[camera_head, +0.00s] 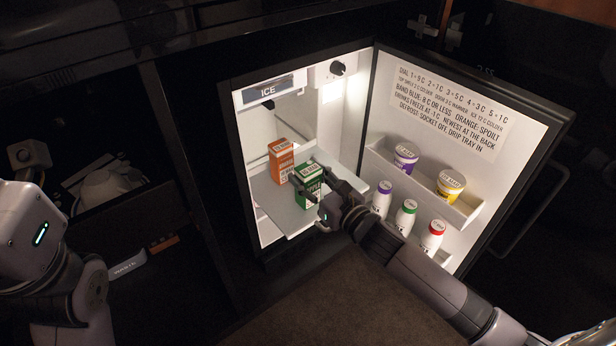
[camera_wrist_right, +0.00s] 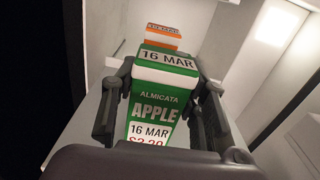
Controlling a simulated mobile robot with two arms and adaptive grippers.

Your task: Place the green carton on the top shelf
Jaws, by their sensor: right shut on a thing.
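The green carton (camera_head: 306,186) is at the front of the top shelf (camera_head: 268,192) inside the open minibar. In the right wrist view the green carton (camera_wrist_right: 160,105) shows the words "ALMICATA APPLE" and a "16 MAR" label. My right gripper (camera_head: 326,196) is shut on it, with one finger on each side in the wrist view (camera_wrist_right: 160,100). I cannot tell whether the carton's base touches the shelf. An orange carton (camera_head: 281,160) stands behind it on the same shelf. My left arm shows at the left edge, but its gripper is out of view.
The minibar door (camera_head: 520,135) stands open to the right. An ice compartment (camera_head: 268,90) is above the shelf.

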